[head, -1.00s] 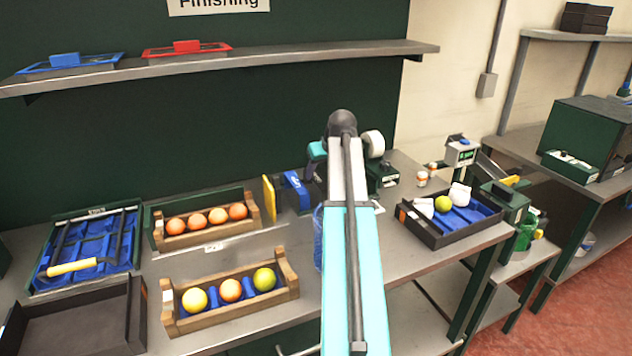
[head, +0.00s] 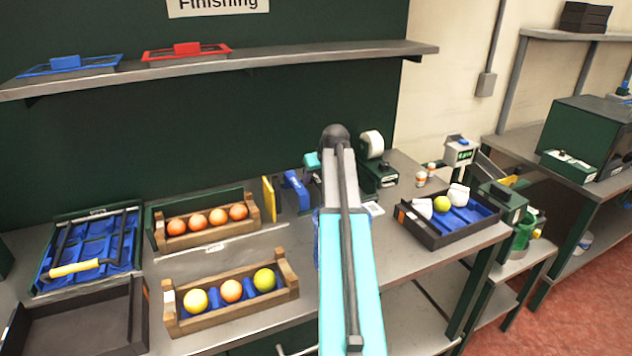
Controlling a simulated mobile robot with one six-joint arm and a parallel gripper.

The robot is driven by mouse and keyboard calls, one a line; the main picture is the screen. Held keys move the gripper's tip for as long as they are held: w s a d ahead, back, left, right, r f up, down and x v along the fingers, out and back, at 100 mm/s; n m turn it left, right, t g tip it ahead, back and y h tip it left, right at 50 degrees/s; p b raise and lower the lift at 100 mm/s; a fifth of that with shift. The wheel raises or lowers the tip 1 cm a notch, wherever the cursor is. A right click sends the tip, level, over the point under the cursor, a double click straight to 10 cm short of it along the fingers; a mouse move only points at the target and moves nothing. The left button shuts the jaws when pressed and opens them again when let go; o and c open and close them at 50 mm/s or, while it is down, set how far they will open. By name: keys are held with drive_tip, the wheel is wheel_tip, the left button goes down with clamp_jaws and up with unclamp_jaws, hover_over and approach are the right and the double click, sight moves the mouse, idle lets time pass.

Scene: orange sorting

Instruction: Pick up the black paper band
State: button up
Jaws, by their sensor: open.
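I cannot make out a black paper band in the head view. My arm rises from the bottom centre and reaches over the bench. My gripper (head: 314,187) is open, a small dark shape below the teal wrist, mostly hidden behind my arm. Its fingertips do not show clearly. It is just right of a blue upright piece (head: 297,192) and left of a dispenser with a white roll (head: 372,144). A small white card (head: 373,208) lies on the bench right of my arm.
Two wooden crates hold fruit: a rear one (head: 205,238) and a front one (head: 232,315). A blue tray (head: 92,245) and an empty dark tray (head: 75,322) are left. A black tray (head: 455,237) with a yellow-green fruit stands right. A shelf (head: 230,66) spans above.

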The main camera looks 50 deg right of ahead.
sight(316, 177)
idle(0.3)
drive_tip(key=c, duration=1.1)
drive_tip(key=shift+r, duration=0.15)
drive_tip(key=shift+r+b, duration=0.85)
drive_tip(key=shift+r, duration=4)
drive_tip(key=shift+a, duration=0.1)
